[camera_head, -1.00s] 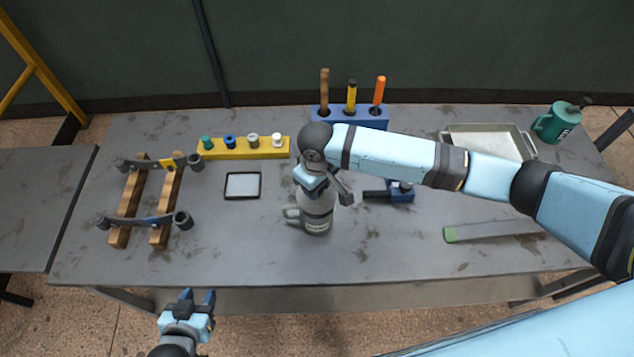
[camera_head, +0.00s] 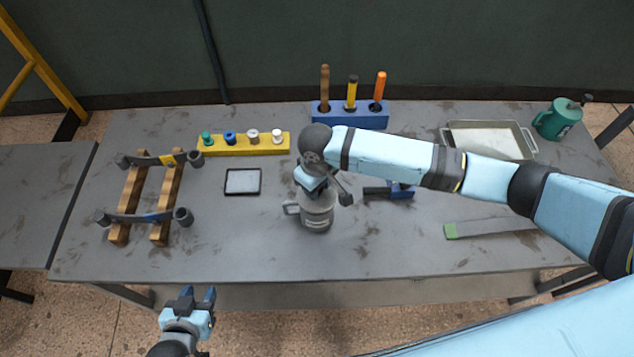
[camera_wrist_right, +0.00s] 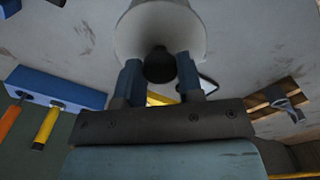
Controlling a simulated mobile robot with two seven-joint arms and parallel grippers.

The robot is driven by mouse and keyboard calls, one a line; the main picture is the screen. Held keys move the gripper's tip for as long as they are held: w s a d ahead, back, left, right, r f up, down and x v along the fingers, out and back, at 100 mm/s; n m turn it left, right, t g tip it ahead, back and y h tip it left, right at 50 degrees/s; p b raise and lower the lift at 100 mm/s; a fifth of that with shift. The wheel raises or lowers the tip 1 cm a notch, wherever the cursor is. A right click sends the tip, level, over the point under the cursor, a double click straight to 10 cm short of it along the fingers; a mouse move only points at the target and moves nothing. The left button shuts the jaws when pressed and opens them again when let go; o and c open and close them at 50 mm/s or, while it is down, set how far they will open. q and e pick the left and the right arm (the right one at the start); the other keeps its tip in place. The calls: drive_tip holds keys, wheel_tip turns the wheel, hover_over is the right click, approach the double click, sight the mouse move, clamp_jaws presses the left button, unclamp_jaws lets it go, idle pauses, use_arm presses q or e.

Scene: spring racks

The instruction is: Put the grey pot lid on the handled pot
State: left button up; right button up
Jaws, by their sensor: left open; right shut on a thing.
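The grey handled pot (camera_head: 317,218) stands upright near the middle of the table, its handle to the left. My right gripper (camera_head: 320,190) is directly above it, hiding most of its top. In the right wrist view, the gripper (camera_wrist_right: 159,76) is shut on the dark knob of the grey pot lid (camera_wrist_right: 160,66). The lid is at the pot's mouth; I cannot tell whether it is fully seated. My left gripper (camera_head: 198,298) is open and empty, in front of the table's front edge.
A wooden rack (camera_head: 128,205) with dark bars is at left. A yellow block with spools (camera_head: 243,147), a small framed plate (camera_head: 243,182) and a blue tool holder (camera_head: 350,118) stand behind. A tray (camera_head: 490,126), a teal pot (camera_head: 556,122) and a green-ended strip (camera_head: 490,228) are at right.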

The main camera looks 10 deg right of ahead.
drive_tip(key=shift+f, duration=0.25)
idle(0.4)
drive_tip(key=shift+f, duration=0.35)
drive_tip(key=shift+f+p, duration=0.3)
drive_tip(key=shift+p, duration=0.15)
idle(0.3)
drive_tip(key=o, duration=1.7)
drive_tip(key=shift+r, duration=0.15)
